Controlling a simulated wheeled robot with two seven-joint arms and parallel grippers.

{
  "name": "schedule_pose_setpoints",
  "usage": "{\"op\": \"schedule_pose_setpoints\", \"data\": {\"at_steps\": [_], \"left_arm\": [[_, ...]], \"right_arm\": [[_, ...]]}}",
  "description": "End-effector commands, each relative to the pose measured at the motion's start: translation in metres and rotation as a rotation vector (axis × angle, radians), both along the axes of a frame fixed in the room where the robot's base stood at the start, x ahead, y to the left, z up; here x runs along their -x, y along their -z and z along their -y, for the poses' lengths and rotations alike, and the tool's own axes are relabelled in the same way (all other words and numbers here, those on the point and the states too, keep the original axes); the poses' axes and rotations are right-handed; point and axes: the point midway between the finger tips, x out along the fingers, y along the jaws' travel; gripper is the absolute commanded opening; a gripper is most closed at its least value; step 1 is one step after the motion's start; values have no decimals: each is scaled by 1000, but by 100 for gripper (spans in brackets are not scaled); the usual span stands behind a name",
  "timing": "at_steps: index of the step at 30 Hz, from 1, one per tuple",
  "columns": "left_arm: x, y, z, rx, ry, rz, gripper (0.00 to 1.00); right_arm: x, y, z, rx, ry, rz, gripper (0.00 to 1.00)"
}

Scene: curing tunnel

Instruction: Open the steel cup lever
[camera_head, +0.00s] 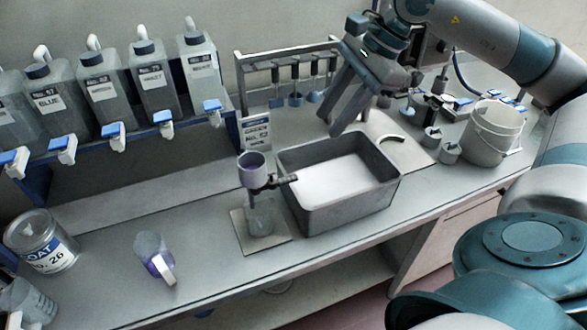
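The steel cup (252,169), with purple inside its mouth, is held upright on a small stand over a square plate (243,233). A short dark lever (284,180) sticks out from its lower right side toward the grey tray. A clear glass (260,217) stands on the plate under the cup. My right gripper (331,121) hangs above the back edge of the tray, to the upper right of the cup and apart from the lever. Its two long grey fingers look parted, with nothing seen between them. My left gripper is not in view.
A deep grey tray (390,188) stands right of the cup. A rack (240,92) with hanging tools is behind it. Several capped bottles with blue taps line the back left. A tin (40,245) and a purple-tinted jug (154,257) stand front left; a white bucket (490,135) stands right.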

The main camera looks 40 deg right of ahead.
Motion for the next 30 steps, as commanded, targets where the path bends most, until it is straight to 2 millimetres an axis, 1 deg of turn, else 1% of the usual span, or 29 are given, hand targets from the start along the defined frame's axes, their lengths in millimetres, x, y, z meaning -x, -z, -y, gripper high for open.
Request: {"op": "schedule_pose_setpoints", "data": {"at_steps": [5,11,17,30], "left_arm": [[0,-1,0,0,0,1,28],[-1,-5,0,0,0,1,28],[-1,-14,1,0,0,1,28],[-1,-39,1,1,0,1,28]], "right_arm": [[-1,2,-1,-1,-1,-1,33],[-5,15,-6,-1,0,-3,33],[-12,40,-16,-2,-2,-4,33],[-33,112,-43,-2,-2,-3,33]]}}
